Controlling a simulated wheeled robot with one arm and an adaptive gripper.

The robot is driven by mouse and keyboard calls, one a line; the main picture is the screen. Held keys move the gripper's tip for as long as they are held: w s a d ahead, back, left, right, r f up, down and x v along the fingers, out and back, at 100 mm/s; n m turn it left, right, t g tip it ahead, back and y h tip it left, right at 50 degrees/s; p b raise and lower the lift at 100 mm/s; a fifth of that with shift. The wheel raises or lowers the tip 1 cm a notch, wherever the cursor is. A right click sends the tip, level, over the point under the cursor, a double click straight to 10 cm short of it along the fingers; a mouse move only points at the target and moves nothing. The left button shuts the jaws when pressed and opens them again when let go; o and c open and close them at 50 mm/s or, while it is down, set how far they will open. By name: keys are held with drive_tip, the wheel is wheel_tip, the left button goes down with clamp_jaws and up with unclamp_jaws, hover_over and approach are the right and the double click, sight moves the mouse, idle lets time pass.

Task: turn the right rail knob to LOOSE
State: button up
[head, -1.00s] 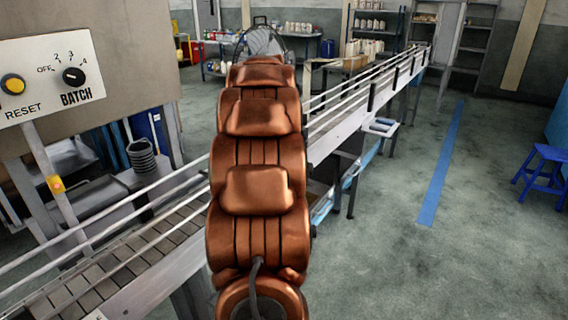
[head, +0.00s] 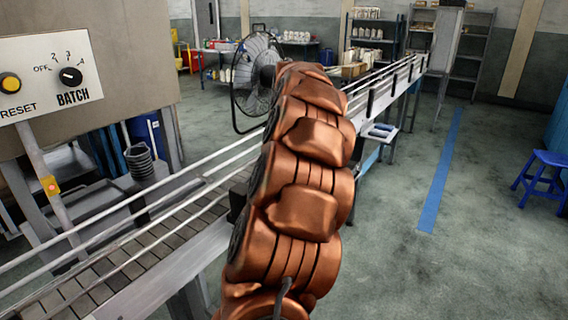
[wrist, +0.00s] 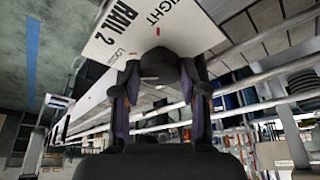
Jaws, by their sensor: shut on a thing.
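The dark rail knob (wrist: 160,66) shows in the wrist view below the white label plate (wrist: 135,30). The plate reads "RIGHT" and "RAIL 2", upside down, with small red marks near the knob. My gripper (wrist: 160,80) has one finger on each side of the knob and is shut on it. Part of the small lettering by the knob is cut off from sight, and I cannot tell which mark the knob points at. In the head view my copper arm hides the knob and gripper.
The conveyor (head: 140,270) with metal guide rails runs from front left to back right. A BATCH and RESET panel (head: 40,75) is at the left. A standing fan (head: 255,75) is behind the arm. A blue stool (head: 540,180) stands right; the floor between is clear.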

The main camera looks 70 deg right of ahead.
drive_tip(key=shift+r, duration=0.1)
drive_tip(key=o, duration=1.1)
drive_tip(key=v, duration=1.2)
drive_tip(key=shift+a, duration=0.1)
